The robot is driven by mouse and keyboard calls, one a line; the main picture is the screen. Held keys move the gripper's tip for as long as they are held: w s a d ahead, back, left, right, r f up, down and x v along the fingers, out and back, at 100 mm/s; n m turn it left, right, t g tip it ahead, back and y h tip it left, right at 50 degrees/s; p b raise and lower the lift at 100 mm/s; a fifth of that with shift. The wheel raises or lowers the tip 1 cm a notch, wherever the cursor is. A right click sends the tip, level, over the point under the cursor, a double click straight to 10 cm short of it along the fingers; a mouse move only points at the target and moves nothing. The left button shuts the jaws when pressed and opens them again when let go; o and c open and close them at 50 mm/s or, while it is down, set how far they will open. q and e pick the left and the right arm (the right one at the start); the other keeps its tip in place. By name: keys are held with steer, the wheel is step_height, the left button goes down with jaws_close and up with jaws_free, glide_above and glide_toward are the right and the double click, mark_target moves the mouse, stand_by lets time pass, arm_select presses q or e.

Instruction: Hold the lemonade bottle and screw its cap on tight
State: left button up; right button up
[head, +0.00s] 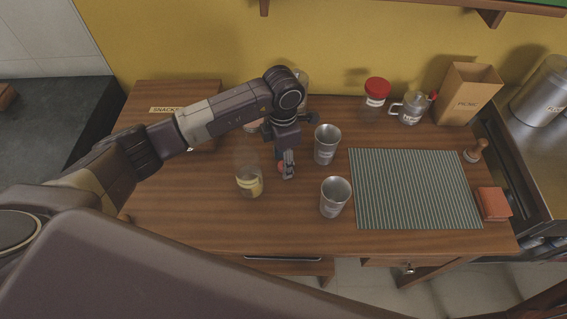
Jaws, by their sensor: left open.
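The lemonade bottle (250,184) stands upright on the wooden table, clear above with pale yellow at its lower part. Its neck is faint against the table, and I cannot make out a cap on it. My left gripper (288,172) points down just to the right of the bottle, apart from it, and is open. A small reddish round thing (281,167) shows at the gripper's fingers. I cannot tell whether it is the cap or whether it lies on the table behind them. My right gripper is not in view.
Two steel cups (326,150) (334,200) stand right of my gripper. A striped mat (415,190) lies further right, with a red-brown block (494,204) beside it. A red-lidded jar (376,92), a steel pot (411,108) and a paper bag (468,92) stand behind. The table's front left is clear.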

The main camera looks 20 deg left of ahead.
arm_select(q)
steer(key=shift+f, duration=0.15)
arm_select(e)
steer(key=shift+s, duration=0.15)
arm_select(q)
steer(key=shift+c, duration=0.4)
steer(key=c, duration=0.7)
step_height(320, 180, up, 20)
steer(key=shift+b, duration=0.9)
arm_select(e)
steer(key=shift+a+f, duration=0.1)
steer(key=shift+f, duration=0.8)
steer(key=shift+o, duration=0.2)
